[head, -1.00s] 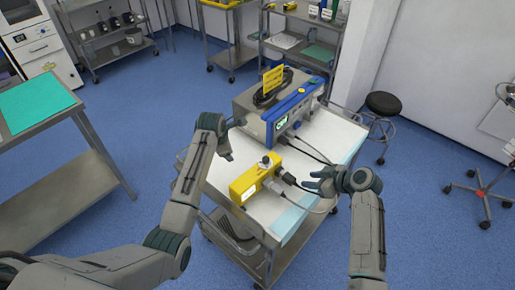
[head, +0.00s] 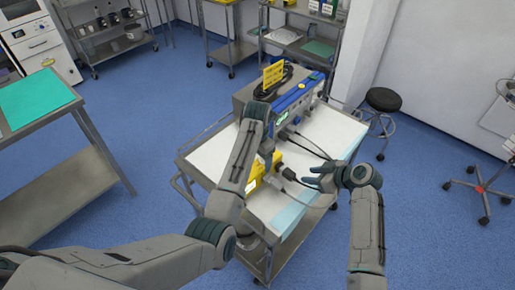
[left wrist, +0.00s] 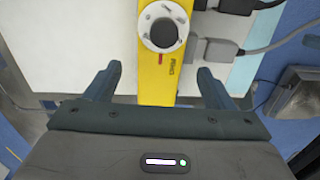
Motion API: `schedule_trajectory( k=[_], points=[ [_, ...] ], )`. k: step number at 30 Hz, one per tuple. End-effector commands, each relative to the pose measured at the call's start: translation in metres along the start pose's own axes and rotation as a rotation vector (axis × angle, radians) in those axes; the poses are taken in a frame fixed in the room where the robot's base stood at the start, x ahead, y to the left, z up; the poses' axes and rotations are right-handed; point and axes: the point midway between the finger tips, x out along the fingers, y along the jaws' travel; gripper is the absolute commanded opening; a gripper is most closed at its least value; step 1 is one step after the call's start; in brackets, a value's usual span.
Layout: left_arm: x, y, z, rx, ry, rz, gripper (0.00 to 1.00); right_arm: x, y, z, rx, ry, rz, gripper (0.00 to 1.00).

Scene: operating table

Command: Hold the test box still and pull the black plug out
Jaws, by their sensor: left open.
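The yellow test box (head: 254,183) lies on the cart, partly hidden behind my left arm in the head view. The left wrist view shows its yellow top (left wrist: 155,88) with a round dial (left wrist: 163,30). My left gripper (left wrist: 158,86) is open, its fingers on either side of the box with gaps, not gripping it. The black plug (head: 288,174) sits at the box's right side; it also shows at the top edge of the left wrist view (left wrist: 237,5). A grey plug (left wrist: 218,51) is beside it. My right gripper (head: 318,178) is open and empty, right of the plugs.
A grey and blue device (head: 292,98) with a yellow sign stands at the back of the cart (head: 208,160). Cables run from the plugs and device towards my right gripper. A light blue sheet (head: 288,217) covers the cart's right edge. The cart's left part is clear.

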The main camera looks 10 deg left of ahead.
Motion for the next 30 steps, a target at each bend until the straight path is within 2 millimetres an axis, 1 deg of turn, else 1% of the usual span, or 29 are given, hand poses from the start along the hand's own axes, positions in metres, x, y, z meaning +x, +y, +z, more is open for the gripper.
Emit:
schedule_trajectory(
  k=[1, 3, 6, 9, 13, 19, 20, 21, 23, 24, 26, 27, 28, 29, 30],
  points=[
    [0.009, 0.0, -0.001, 0.0, 0.002, -0.001, 0.76, 0.0, 0.0, 0.0, 0.0, 0.0, 0.0, 0.36],
    [0.019, 0.0, 0.0, 0.001, 0.002, -0.001, 0.76, 0.0, 0.0, 0.0, 0.0, 0.0, 0.0, 0.36],
    [0.03, 0.0, 0.0, 0.001, 0.001, 0.0, 0.76, 0.0, 0.0, 0.0, 0.0, 0.0, 0.0, 0.36],
    [0.038, 0.0, 0.0, 0.001, 0.0, 0.0, 0.76, 0.0, 0.0, 0.0, 0.0, 0.0, 0.0, 0.36],
    [0.041, 0.0, 0.0, 0.001, -0.002, 0.0, 0.76, 0.0, 0.0, 0.0, 0.0, 0.0, 0.0, 0.36],
    [0.042, 0.0, 0.0, 0.001, -0.002, 0.0, 0.76, 0.0, 0.0, 0.0, 0.0, 0.0, 0.0, 0.36],
    [0.042, 0.0, 0.0, 0.001, -0.002, 0.0, 0.74, 0.0, 0.0, 0.0, 0.0, 0.0, 0.0, 0.36],
    [0.042, 0.0, 0.0, 0.001, -0.002, 0.0, 0.67, 0.0, 0.0, 0.0, 0.0, 0.0, 0.0, 0.36],
    [0.041, 0.0, 0.0, 0.001, -0.002, 0.0, 0.55, 0.0, 0.0, 0.0, 0.0, 0.0, 0.0, 0.36],
    [0.041, 0.0, 0.0, 0.001, -0.002, 0.0, 0.47, 0.0, 0.0, 0.0, 0.0, 0.0, 0.0, 0.36],
    [0.041, 0.0, 0.0, 0.001, -0.002, 0.0, 0.35, 0.0, 0.0, 0.0, 0.0, 0.0, 0.0, 0.36],
    [0.041, 0.0, 0.0, 0.001, -0.002, 0.0, 0.27, 0.0, 0.0, 0.0, 0.0, 0.0, 0.0, 0.36],
    [0.041, 0.0, 0.0, 0.001, -0.002, 0.0, 0.21, 0.0, 0.0, 0.0, 0.0, 0.0, 0.0, 0.36],
    [0.041, 0.0, 0.0, 0.001, -0.002, 0.0, 0.47, 0.0, 0.0, 0.0, 0.0, 0.0, 0.0, 0.36],
    [0.041, 0.0, 0.0, 0.001, -0.002, 0.0, 0.39, 0.0, 0.0, 0.0, 0.0, 0.0, 0.0, 0.36]
  ],
)
